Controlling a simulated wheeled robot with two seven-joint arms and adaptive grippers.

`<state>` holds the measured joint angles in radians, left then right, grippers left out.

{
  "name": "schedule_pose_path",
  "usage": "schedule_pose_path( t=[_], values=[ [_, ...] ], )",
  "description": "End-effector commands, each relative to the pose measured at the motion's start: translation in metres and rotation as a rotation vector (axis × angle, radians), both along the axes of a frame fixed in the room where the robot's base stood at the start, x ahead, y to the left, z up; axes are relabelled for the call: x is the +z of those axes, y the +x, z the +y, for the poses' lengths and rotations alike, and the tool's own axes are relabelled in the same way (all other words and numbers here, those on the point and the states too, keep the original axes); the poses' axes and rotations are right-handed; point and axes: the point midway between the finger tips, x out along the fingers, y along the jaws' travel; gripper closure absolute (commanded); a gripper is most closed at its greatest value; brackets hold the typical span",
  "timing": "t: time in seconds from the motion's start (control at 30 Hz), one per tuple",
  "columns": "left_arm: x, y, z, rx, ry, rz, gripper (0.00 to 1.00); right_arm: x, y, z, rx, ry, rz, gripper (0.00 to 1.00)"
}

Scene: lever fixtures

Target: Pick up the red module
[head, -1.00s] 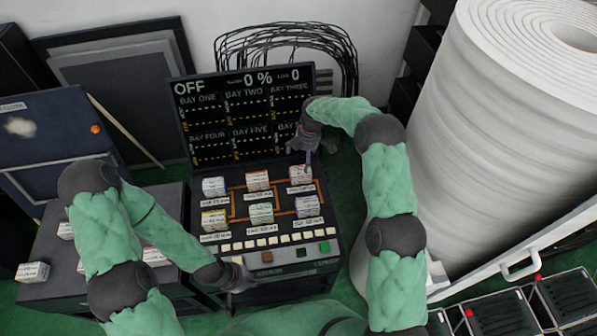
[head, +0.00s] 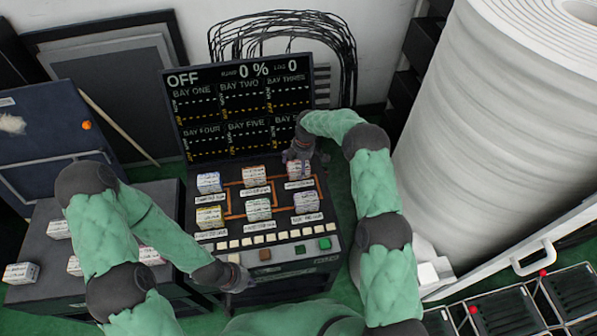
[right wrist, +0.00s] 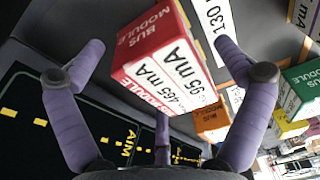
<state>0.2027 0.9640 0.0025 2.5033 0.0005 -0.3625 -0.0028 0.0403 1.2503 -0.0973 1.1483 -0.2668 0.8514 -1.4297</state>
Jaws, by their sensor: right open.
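The red module (right wrist: 148,42), a block with a red "BUS MODULE" top and white sides with printed mA figures, is large in the right wrist view. In the head view it is the back-right block (head: 299,171) on the console. My right gripper (head: 298,152) is just above and behind it there. In the right wrist view my right gripper (right wrist: 160,65) is open, its purple fingers spread either side of the module. I cannot tell whether any finger touches it. My left gripper (head: 236,279) is low at the console's front left edge; its fingers are too small to judge.
Other modules stand close by: an orange one (right wrist: 211,121) and a green one (right wrist: 300,88). The console (head: 318,221) has a row of buttons in front and a display panel (head: 240,112) behind. A side table (head: 42,292) at left holds several blocks. A large white roll (head: 480,130) stands right.

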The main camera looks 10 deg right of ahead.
Motion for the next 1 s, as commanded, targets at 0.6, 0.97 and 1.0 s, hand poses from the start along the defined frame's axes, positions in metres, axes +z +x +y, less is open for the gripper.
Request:
schedule_pose_path(
  t=[0.6,0.97,1.0],
  values=[
    [-0.0026,0.0002,0.0001,0.0,0.0,-0.001,1.0,-0.0079,0.0004,0.0014,0.0,0.0,-0.002,0.61],
    [-0.001,0.0002,0.0,0.0,0.0,0.0,1.0,-0.005,0.0002,0.0016,0.0,0.0,-0.001,0.62],
    [0.0003,0.0002,0.0,0.0,0.0,0.0,1.0,-0.0028,0.0003,0.0015,0.0,0.0,-0.002,0.62]
  ],
)
